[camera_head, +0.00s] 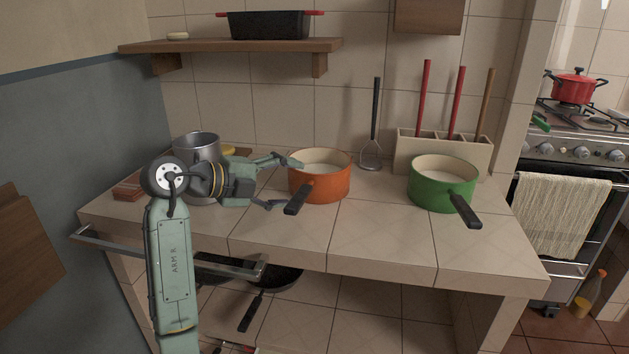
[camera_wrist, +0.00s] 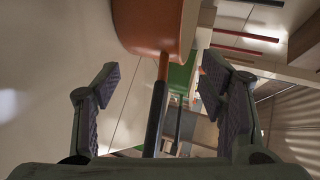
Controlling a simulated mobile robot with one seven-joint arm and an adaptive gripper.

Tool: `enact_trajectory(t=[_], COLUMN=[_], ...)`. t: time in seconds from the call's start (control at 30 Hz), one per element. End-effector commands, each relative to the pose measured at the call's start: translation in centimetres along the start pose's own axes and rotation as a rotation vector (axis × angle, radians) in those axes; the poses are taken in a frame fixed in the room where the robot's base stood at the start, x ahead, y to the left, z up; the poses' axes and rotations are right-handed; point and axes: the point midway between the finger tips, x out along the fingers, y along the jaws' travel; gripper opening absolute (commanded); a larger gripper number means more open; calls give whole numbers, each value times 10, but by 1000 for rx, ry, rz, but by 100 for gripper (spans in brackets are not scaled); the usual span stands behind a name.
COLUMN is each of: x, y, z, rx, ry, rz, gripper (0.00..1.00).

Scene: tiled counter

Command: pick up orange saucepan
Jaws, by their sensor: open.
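The orange saucepan (camera_head: 327,183) stands upright on the tiled counter, its dark handle (camera_head: 299,198) pointing toward the front left. My gripper (camera_head: 282,182) is open just left of the saucepan, with its fingers reaching toward it. One fingertip is close to the pan's left rim; I cannot tell whether it touches. In the wrist view the orange pan (camera_wrist: 152,25) shows at the top, and its handle (camera_wrist: 156,115) runs down between the two open fingers (camera_wrist: 160,80). Nothing is held.
A green saucepan (camera_head: 437,188) stands to the right. A metal pot (camera_head: 196,146) stands behind my arm. A wooden shelf (camera_head: 200,46) is above, and a metal rail (camera_head: 170,252) runs along the front edge.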

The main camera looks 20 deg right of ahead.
Motion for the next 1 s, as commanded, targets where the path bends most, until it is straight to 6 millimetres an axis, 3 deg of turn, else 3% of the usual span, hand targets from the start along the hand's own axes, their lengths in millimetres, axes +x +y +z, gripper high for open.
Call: enact_trajectory(t=[0.33, 0.6, 1.0], x=[44, 49, 49], y=[-4, -2, -2], z=[-7, -6, -6], rx=[-2, -1, -1], ry=[2, -1, -1], rz=[1, -1, -1], gripper=[65, 64, 37])
